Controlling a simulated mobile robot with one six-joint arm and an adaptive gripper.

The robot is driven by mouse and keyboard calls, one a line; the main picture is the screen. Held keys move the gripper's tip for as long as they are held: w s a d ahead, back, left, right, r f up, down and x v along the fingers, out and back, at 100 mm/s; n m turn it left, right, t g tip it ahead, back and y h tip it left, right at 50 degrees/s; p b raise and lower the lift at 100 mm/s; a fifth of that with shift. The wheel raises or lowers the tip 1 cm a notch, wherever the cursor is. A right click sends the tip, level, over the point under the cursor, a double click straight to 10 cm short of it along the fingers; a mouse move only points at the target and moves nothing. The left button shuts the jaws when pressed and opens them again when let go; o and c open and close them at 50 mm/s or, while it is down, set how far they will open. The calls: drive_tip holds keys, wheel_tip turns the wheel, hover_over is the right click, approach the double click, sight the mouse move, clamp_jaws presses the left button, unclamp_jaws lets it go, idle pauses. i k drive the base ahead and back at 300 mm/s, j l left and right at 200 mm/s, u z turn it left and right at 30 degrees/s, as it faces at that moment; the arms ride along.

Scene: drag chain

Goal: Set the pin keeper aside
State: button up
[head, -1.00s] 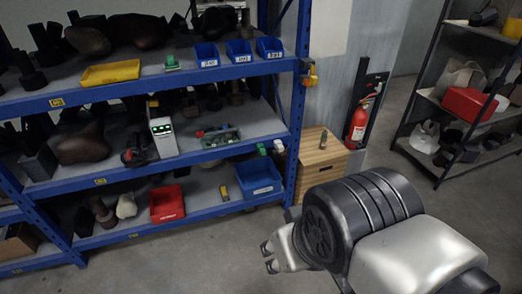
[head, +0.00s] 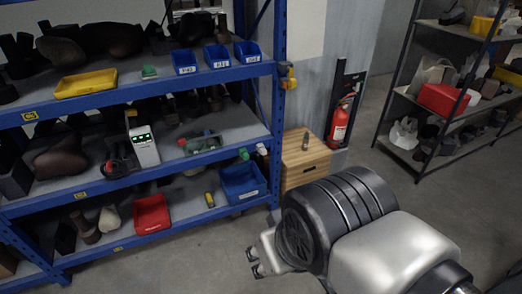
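I cannot tell for certain which thing is the pin keeper. A small green-and-white piece (head: 149,72) lies on the blue rack's top shelf, between a yellow tray and blue bins. A yellow-and-dark piece (head: 288,77) is at the rack's right upright. A small dark bottle-like item (head: 305,140) stands on a wooden box (head: 304,161). My gripper (head: 254,263) is low in front of the rack, over the floor. Its two dark fingertips are apart, with nothing seen between them. It touches none of these things.
The blue rack (head: 110,186) fills the left, with a yellow tray (head: 86,82), red bin (head: 152,214) and blue bin (head: 242,182). A fire extinguisher (head: 340,124) is on the wall. A dark shelf (head: 440,150) stands right. The floor between is clear.

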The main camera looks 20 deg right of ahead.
sight(293, 83)
drive_tip(key=i+l, duration=1.85)
drive_tip(key=l, duration=0.15)
